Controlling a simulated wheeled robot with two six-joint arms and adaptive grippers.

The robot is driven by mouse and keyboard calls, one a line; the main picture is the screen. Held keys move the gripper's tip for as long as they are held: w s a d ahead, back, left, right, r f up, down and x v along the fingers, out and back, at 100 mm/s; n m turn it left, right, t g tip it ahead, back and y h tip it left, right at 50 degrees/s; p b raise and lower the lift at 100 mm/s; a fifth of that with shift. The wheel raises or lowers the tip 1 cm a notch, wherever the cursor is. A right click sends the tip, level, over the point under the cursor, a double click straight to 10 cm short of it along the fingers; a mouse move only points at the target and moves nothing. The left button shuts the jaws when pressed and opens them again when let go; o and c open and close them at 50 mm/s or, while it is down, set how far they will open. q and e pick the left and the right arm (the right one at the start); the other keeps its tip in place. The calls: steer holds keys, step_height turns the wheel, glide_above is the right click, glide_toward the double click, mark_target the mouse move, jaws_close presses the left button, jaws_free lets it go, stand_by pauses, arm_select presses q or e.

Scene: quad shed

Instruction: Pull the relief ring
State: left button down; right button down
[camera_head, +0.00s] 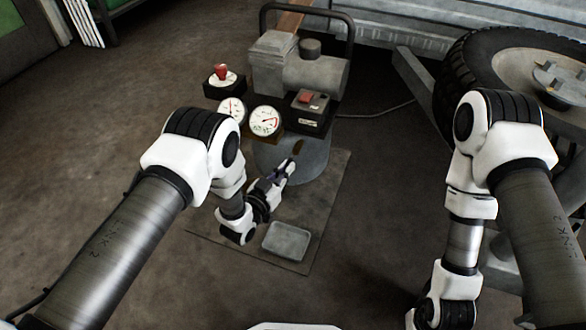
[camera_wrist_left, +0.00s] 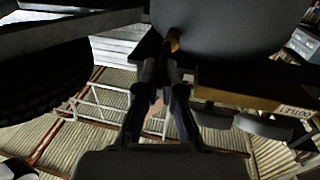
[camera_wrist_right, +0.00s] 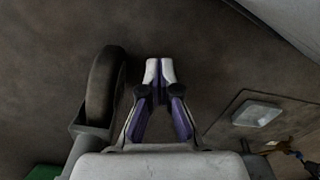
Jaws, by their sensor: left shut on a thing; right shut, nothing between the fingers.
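A grey compressor with a round tank (camera_head: 300,165) stands on a floor plate. A small brass-brown piece (camera_head: 298,147), likely the relief ring, shows at the tank's front. My left gripper (camera_head: 290,167) reaches up to it from the front. In the left wrist view the fingers (camera_wrist_left: 165,68) are closed together at the brass piece (camera_wrist_left: 173,40), under the dark tank. The fingers hide part of the piece, so its ring shape cannot be made out. My right gripper (camera_wrist_right: 160,66) is shut and empty, pointing down over bare floor.
Two dial gauges (camera_head: 265,121), a red knob (camera_head: 220,74) and a switch box (camera_head: 311,110) sit around the compressor. A grey tray (camera_head: 287,241) lies on the plate. A large tyre (camera_head: 462,75) on a stand is at right. A caster wheel (camera_wrist_right: 104,85) is near my right gripper.

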arm_select(q)
steer(key=c, duration=1.3)
jaws_free()
steer(key=shift+s+r, duration=0.1)
steer(key=shift+s, duration=0.05)
steer(key=v, duration=1.2)
